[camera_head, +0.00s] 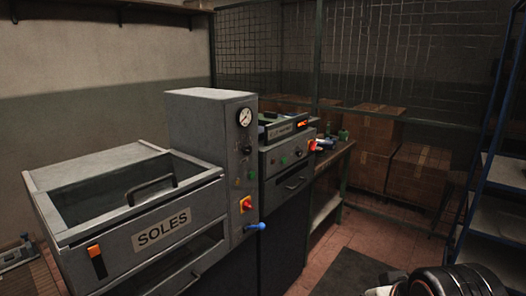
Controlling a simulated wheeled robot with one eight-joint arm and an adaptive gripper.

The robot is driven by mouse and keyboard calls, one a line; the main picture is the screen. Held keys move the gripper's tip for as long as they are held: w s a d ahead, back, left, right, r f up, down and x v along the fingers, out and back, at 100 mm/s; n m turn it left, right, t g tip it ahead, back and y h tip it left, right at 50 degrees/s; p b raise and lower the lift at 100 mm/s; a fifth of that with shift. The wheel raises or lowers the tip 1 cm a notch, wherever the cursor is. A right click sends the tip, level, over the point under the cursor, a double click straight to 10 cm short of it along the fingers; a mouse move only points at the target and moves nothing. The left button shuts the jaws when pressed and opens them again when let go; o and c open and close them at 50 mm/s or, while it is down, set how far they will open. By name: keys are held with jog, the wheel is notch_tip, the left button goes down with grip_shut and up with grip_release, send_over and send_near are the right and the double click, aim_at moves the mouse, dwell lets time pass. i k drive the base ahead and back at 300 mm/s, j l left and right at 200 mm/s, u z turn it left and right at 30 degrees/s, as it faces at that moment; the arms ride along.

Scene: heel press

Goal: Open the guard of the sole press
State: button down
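The sole press (185,245) stands at the left, a grey machine with a "SOLES" label (162,229) on its front. Its guard (95,205) is a grey-framed cover with a dark panel, lying low over the top. A dark bar handle (151,187) sits near the guard's front edge. The guard looks down, though whether the panel is clear or an opening is hard to tell. A rounded black part of my arm (452,281) shows at the bottom right, well apart from the press. My gripper's fingers are not visible.
A column with a gauge (244,117), a red-yellow switch (246,204) and a blue-knobbed lever (256,226) stands right of the guard. Beyond are a second machine (290,160), a bench (332,165) and cardboard boxes (417,172). Blue shelving (494,205) stands right. Tiled floor is open between.

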aim_at(62, 236)
jog(key=j+u, duration=0.1)
jog(key=u, duration=0.7)
jog(key=j+u, duration=0.15)
jog(key=u, duration=0.25)
